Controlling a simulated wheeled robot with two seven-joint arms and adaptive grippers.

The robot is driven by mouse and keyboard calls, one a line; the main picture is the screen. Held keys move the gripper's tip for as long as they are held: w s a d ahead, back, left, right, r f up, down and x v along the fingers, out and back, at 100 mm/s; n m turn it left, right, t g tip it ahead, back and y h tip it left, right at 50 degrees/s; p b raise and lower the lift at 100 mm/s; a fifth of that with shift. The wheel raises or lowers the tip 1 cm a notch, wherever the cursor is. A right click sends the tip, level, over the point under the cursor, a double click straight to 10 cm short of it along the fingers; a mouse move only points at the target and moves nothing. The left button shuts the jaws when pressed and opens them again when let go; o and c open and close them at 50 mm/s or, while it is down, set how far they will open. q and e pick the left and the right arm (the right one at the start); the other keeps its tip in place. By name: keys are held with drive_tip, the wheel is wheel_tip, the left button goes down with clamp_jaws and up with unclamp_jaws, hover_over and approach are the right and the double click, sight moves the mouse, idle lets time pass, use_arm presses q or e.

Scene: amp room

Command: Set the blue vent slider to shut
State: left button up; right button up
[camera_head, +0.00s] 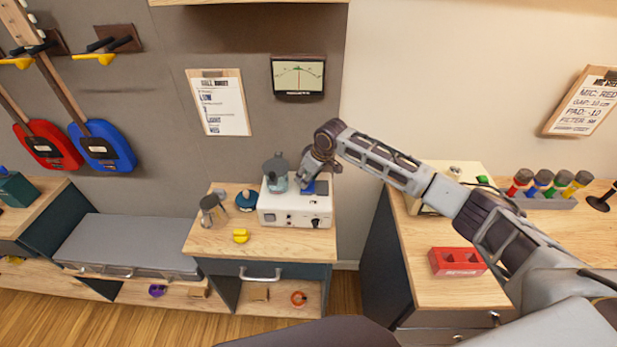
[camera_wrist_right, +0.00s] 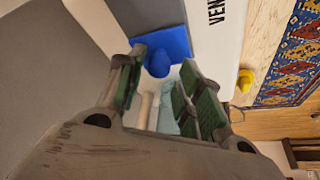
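The blue vent slider (camera_wrist_right: 168,44) shows in the right wrist view as a blue plate with a rounded knob, beside a dark grey strip and a white panel lettered "VEN". In the head view the blue slider (camera_head: 321,187) is on top of the white box (camera_head: 290,215), partly behind my right gripper. My right gripper (camera_head: 306,183) is at the slider from above. In the wrist view its two green-padded fingers (camera_wrist_right: 162,64) are apart, with the knob showing between their tips; I cannot tell whether they touch it. My left gripper is out of view.
A grey-teal pot (camera_head: 276,178) stands on the white box, close to the gripper's left. A metal jug (camera_head: 211,211), a dark blue object (camera_head: 247,199) and a yellow object (camera_head: 240,236) are on the same wooden top. A red block (camera_head: 457,262) lies on the right counter.

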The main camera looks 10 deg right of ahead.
drive_tip(key=shift+s+d, duration=0.1)
drive_tip(key=shift+d, duration=0.1)
drive_tip(key=v, duration=1.1)
drive_tip(key=shift+r, duration=0.45)
drive_tip(key=shift+f, duration=0.1)
